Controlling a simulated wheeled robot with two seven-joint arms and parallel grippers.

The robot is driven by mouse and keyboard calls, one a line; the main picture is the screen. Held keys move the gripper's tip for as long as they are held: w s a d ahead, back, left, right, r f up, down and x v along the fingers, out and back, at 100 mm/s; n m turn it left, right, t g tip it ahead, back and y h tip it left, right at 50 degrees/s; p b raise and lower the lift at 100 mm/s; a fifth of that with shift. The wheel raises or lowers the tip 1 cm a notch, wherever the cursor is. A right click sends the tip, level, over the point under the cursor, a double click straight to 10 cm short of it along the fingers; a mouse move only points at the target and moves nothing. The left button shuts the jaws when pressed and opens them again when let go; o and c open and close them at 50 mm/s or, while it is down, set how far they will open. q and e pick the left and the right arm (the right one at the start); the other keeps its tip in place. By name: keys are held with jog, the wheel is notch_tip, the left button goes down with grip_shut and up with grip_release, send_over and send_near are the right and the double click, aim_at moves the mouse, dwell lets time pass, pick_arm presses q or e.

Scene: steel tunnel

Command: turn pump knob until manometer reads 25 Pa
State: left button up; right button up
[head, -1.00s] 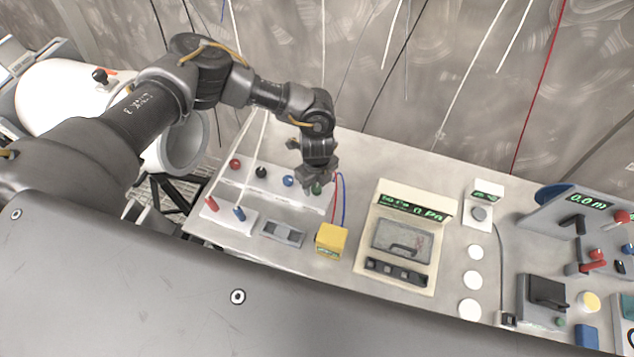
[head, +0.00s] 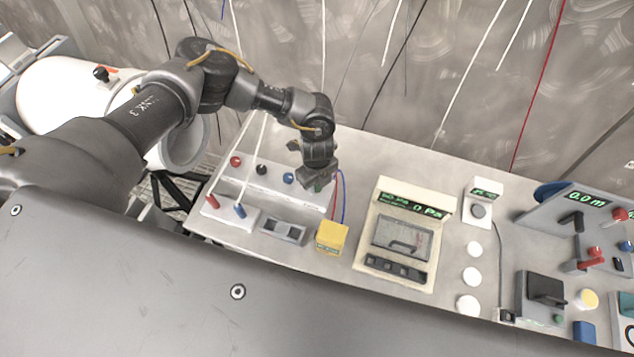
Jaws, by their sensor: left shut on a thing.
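The manometer is most likely the beige instrument (head: 361,249), whose green-lit display (head: 413,205) reads 0 Pa. My left gripper (head: 318,188) points down at the right end of a white panel (head: 275,184) at the back of the table. It is shut on a small green knob there, which its fingers now mostly hide. Red (head: 235,161), black (head: 261,170) and blue (head: 288,178) knobs stand in a row left of it. I cannot tell from the picture which knob belongs to the pump. My right gripper is out of view.
A yellow box (head: 331,238) stands just in front of my left gripper, with red and blue wires rising behind it. A grey switch block (head: 283,230) and white discs (head: 472,276) are nearby. My dark body covers the front edge.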

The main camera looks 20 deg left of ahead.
pick_arm(q)
jog(key=shift+f+m+b, duration=0.2)
jog(key=shift+m+b, duration=0.6)
jog(key=shift+b, duration=0.05)
jog(key=m+b, duration=0.3)
jog(key=shift+a, duration=0.1)
jog(key=m+b, duration=0.3)
jog(key=shift+r+m+b, duration=0.15)
jog(key=shift+m+b, duration=0.55)
jog(key=shift+m, duration=0.4)
jog(key=o, duration=1)
jog(key=shift+c, duration=0.2)
